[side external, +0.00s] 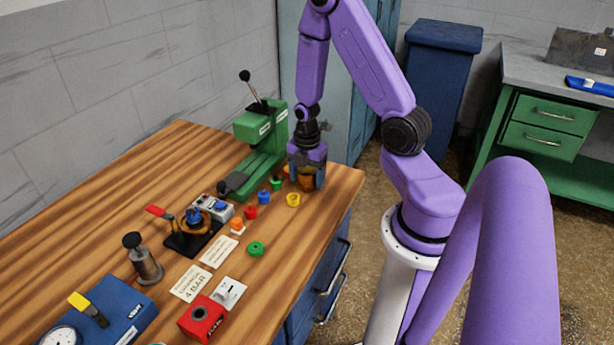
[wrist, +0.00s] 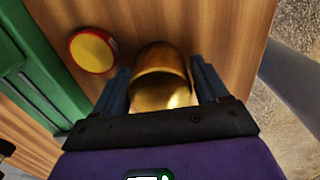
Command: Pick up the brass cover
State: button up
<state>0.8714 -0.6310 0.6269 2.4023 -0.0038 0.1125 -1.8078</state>
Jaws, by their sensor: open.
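The brass cover (wrist: 160,62) is a shiny, rounded, hollow gold piece on the wooden table. In the wrist view it lies between the two fingers of my gripper (wrist: 160,72), one finger on each side. My gripper is open around it; I cannot tell whether either finger touches it. In the side view my gripper (side external: 306,178) is low over the far right part of the table, pointing down, and hides most of the cover.
A red and yellow round piece (wrist: 93,50) lies just left of my gripper. A green lever press (side external: 262,145) stands close by. Several small coloured caps, including a yellow ring (side external: 293,200), lie nearby. The table's right edge (side external: 352,195) is near.

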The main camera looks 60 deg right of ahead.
aim_at(306, 170)
jog(key=c, duration=0.9)
jog(key=shift+r, duration=0.15)
jog(key=shift+c, duration=0.2)
notch_tip(306, 170, up, 9)
jog(key=shift+r, duration=0.1)
jog(key=shift+w+a+r, duration=0.1)
jog(key=shift+w+r, duration=0.05)
jog(key=w+a+n, duration=0.1)
jog(key=w+a, duration=0.4)
jog(key=a, duration=0.4)
jog(key=w+a+r+n, duration=0.1)
jog(key=w+a+n, duration=0.1)
jog(key=w+a, duration=0.3)
jog(key=w+a+n, duration=0.1)
jog(key=w+a, duration=0.5)
jog(key=a, duration=0.6)
jog(key=shift+a+r, duration=0.4)
jog(key=shift+a+n, duration=0.15)
jog(key=shift+n, duration=0.15)
jog(key=shift+f, duration=1.15)
